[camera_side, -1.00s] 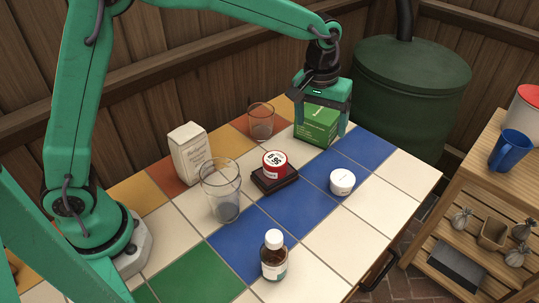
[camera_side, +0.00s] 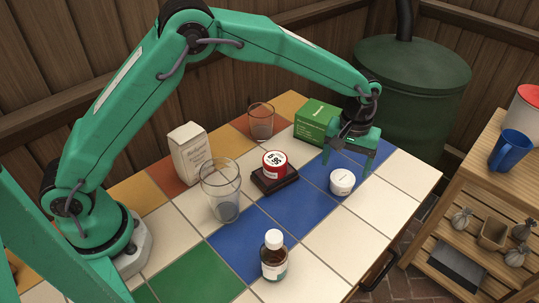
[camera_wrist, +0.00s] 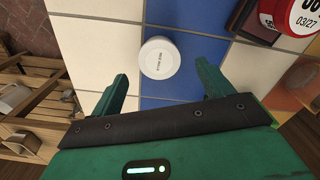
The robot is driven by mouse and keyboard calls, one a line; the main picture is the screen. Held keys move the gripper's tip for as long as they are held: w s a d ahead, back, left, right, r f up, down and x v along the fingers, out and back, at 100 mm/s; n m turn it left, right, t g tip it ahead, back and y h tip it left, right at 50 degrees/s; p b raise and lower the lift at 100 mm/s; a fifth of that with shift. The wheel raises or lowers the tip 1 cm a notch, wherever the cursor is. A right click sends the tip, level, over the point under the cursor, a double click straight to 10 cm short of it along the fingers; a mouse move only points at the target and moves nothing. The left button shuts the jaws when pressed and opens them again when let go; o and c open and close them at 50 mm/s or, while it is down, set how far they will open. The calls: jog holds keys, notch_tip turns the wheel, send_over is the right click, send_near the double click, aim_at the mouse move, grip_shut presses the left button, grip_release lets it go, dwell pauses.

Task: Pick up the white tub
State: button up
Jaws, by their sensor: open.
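The white tub (camera_side: 342,182) is small and round with a lid. It stands upright on the tiled table (camera_side: 395,205), at the edge of a blue tile. My gripper (camera_side: 347,168) is open and low, close behind the tub. In the wrist view the white tub (camera_wrist: 159,58) shows from above with small print on its lid. It lies ahead of the gap between the fingertips of my gripper (camera_wrist: 163,82). Nothing is between the fingers.
A green box (camera_side: 317,122) stands just left of my gripper. A red-and-white tin (camera_side: 274,164) sits on a dark block (camera_side: 265,184). Glasses (camera_side: 221,190), a cream packet (camera_side: 190,153) and a brown bottle (camera_side: 274,256) stand farther left or nearer. White tiles right of the tub are clear.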

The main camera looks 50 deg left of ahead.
aim_at(343, 178)
jog(key=shift+f, duration=0.5)
jog(key=shift+w+f, duration=0.1)
jog(key=shift+f, duration=2.55)
jog(key=c, duration=1)
